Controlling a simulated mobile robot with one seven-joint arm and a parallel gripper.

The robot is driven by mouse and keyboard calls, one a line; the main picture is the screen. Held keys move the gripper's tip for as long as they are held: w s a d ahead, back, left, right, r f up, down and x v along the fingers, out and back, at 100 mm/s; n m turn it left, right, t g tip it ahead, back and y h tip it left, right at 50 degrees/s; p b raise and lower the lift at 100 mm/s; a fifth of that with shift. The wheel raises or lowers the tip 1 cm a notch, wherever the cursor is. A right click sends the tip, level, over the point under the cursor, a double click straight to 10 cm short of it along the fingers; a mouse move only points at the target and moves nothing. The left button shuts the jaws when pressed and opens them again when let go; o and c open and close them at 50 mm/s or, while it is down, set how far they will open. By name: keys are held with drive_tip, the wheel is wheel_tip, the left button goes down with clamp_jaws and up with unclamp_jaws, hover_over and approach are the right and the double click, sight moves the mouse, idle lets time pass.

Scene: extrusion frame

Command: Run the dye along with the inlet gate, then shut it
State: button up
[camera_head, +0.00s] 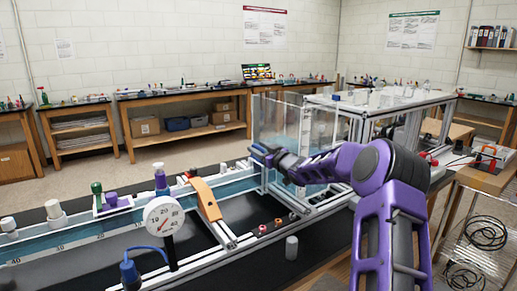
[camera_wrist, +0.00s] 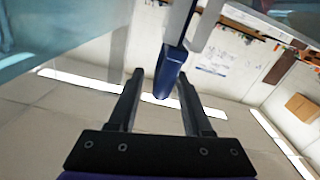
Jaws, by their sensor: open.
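My gripper (camera_head: 260,152) is at the clear upright panels (camera_head: 272,118) at the far end of the water channel (camera_head: 235,184). In the wrist view my gripper (camera_wrist: 161,80) is open, with a dark blue handle-like piece (camera_wrist: 171,68) on a pale bar showing between its fingers. I cannot tell whether they touch it, or whether it belongs to the inlet gate. A purple bottle-like piece (camera_head: 160,179) stands on the channel behind a round dial (camera_head: 163,215); it may be the dye. A green-topped piece (camera_head: 97,193) and a purple block stand farther left.
A grey cylinder (camera_head: 291,247) and small coloured rings (camera_head: 264,229) lie on the black surface in front. Wooden benches line the back wall.

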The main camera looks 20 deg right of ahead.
drive_tip(key=shift+w, duration=0.1)
drive_tip(key=shift+c, duration=0.3)
clamp_jaws()
drive_tip(key=shift+r, duration=0.15)
idle(1.0)
